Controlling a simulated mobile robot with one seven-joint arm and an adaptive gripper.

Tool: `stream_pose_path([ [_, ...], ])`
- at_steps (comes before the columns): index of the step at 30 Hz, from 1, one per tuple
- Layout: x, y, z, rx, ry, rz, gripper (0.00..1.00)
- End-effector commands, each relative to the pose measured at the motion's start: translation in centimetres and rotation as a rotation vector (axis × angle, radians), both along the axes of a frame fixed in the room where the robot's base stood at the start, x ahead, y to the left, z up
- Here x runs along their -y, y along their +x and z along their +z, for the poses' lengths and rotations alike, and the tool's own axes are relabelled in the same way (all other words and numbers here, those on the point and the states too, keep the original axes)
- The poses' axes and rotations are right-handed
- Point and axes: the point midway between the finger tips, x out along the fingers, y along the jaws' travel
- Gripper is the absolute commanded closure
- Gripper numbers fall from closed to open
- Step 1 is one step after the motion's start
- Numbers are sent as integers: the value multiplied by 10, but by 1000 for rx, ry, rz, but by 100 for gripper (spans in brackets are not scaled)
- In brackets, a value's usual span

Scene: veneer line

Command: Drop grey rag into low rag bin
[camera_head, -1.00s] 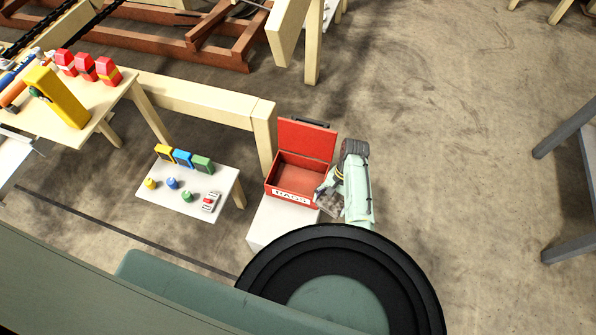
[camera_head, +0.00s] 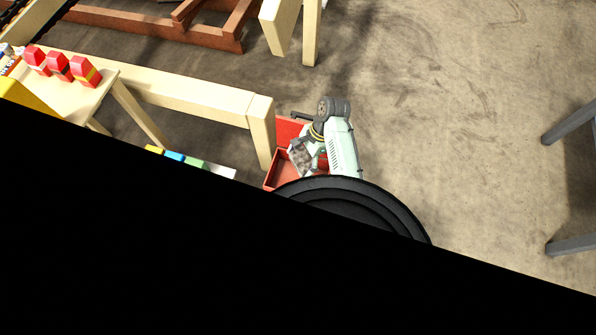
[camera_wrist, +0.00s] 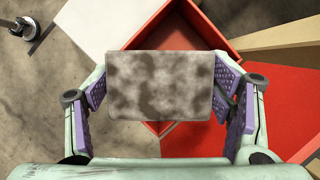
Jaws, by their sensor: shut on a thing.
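The grey rag (camera_wrist: 160,85), mottled and flat, is held between the two purple-padded fingers of my gripper (camera_wrist: 160,92). The rag also shows in the head view (camera_head: 299,156). The low red rag bin (camera_wrist: 190,28) lies beyond and below the rag in the wrist view, its walls showing above and below it. In the head view the bin (camera_head: 272,178) is partly covered by my gripper, and the rag overlaps its opening. The bin's open red lid (camera_wrist: 285,100) stands to the right in the wrist view. Most of the bin's floor is hidden.
A white stand top (camera_wrist: 95,28) adjoins the bin. A wooden beam and leg (camera_head: 261,130) are close behind and left of it. A low white table (camera_head: 222,170) with coloured blocks is to the left. Black covers the lower head view. Open floor (camera_head: 430,120) lies right.

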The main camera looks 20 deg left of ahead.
Motion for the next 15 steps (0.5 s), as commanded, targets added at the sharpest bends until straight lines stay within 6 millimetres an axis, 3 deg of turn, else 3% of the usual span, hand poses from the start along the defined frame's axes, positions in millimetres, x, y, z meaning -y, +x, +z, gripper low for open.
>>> stream_pose_path([
  [15, 1, 0, -46, 2, -2, 1, 52],
])
